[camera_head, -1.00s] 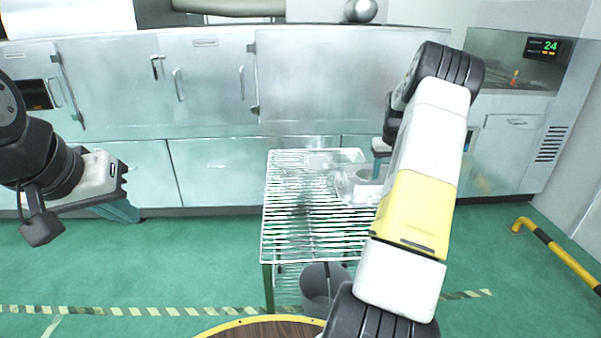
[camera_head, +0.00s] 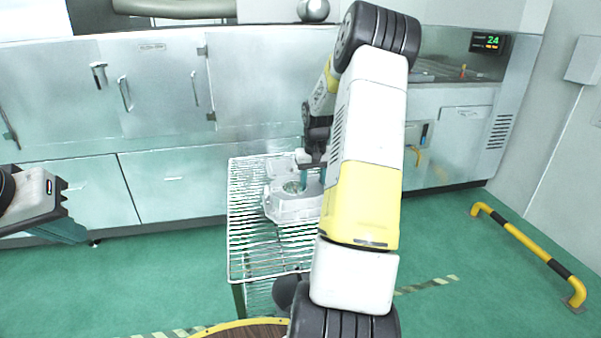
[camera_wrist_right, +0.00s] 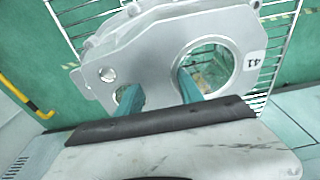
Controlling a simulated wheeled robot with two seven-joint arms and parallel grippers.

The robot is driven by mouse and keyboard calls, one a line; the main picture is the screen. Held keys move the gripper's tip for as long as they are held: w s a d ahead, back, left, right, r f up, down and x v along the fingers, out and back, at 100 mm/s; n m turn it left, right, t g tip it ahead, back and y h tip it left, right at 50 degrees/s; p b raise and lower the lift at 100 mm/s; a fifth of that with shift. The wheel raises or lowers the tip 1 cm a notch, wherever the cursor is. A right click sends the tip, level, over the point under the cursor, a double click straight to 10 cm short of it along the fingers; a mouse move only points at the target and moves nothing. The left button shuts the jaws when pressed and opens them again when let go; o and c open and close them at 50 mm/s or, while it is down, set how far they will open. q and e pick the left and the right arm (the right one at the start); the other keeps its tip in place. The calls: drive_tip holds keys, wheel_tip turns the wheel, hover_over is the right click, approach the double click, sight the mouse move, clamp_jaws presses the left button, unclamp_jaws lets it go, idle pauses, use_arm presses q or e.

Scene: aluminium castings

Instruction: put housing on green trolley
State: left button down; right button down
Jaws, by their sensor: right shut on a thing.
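The housing (camera_head: 288,208) is a pale grey aluminium casting with a large round bore. It is over the wire top of the green-legged trolley (camera_head: 246,262); I cannot tell whether it touches the wires. In the right wrist view the housing (camera_wrist_right: 150,52) shows a label "41" beside the bore. My right gripper (camera_head: 313,180) is shut on the housing. Its teal fingers, also in the right wrist view (camera_wrist_right: 158,95), reach into the large bore and a smaller opening, with a wall between them. My left gripper (camera_head: 66,230) is at the left edge, away from the trolley; its jaw opening is unclear.
Metal cabinets (camera_head: 165,185) stand behind the trolley. A yellow-black floor rail (camera_head: 525,240) is at the right. A round table with a yellow rim (camera_head: 235,325) is at the front edge. The green floor left of the trolley is clear.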

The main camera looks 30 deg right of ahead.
sight(305, 197)
drive_tip(key=shift+s+a, duration=0.15)
drive_tip(key=shift+a, duration=0.95)
drive_tip(key=shift+s+a+f, duration=0.1)
drive_tip(key=shift+a+f, duration=0.1)
drive_tip(key=shift+f, duration=0.7)
drive_tip(key=shift+a+f, duration=0.2)
drive_tip(key=shift+f, duration=0.7)
drive_tip(key=shift+f, duration=0.1)
drive_tip(key=c, duration=0.8)
unclamp_jaws()
drive_tip(key=shift+s, duration=0.1)
drive_tip(key=shift+o, duration=0.2)
